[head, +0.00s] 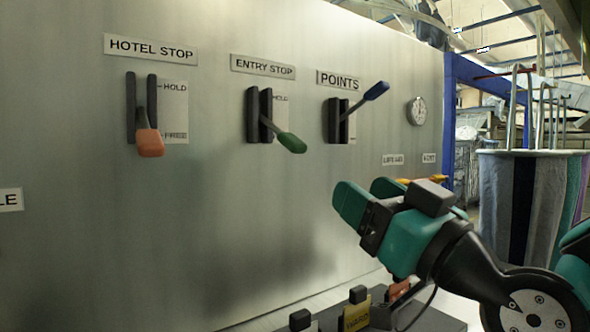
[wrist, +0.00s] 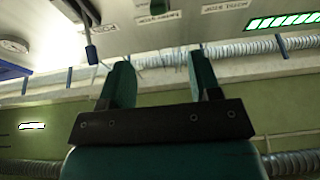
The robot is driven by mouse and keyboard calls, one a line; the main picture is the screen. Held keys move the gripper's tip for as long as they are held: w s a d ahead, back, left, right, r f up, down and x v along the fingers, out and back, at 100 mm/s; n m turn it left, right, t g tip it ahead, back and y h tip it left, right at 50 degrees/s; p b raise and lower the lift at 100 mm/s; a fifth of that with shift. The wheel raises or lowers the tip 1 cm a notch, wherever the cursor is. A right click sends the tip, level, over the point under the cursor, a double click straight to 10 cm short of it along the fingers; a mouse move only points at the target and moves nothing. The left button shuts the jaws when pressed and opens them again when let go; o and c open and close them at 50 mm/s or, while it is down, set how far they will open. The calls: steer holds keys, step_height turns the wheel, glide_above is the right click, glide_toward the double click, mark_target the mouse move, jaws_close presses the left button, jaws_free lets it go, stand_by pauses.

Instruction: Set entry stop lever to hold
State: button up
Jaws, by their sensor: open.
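The entry stop lever (head: 291,142) has a green grip and sticks out of a black slotted housing (head: 258,115) on the metal panel, in the middle of the head view. It slants down and to the right, below the HOLD mark (head: 281,99); the lower mark is hidden. The ENTRY STOP label (head: 263,67) is above. My gripper (head: 366,197) is open and empty, below and to the right of the lever and apart from it.
The orange hotel stop lever (head: 149,142) points down at left. The blue points lever (head: 376,91) slants up at right, close beside the green one; a blue-gripped lever shows in the wrist view (wrist: 91,53). A round gauge (head: 416,111) is farther right.

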mark_target(299, 141)
steer(key=p+x, duration=0.4)
steer(key=x, duration=0.1)
steer(key=p+x, duration=0.5)
steer(key=x, duration=0.1)
steer(key=p+x, duration=0.4)
steer(key=x, duration=0.1)
steer(key=shift+w+d+r+p, duration=0.15)
steer(key=shift+r+p, duration=0.15)
steer(key=shift+r, duration=0.1)
steer(key=shift+w+a, duration=0.25)
steer(key=shift+w, duration=0.15)
steer(key=shift+c, duration=0.4)
steer(key=shift+p, duration=0.35)
jaws_close()
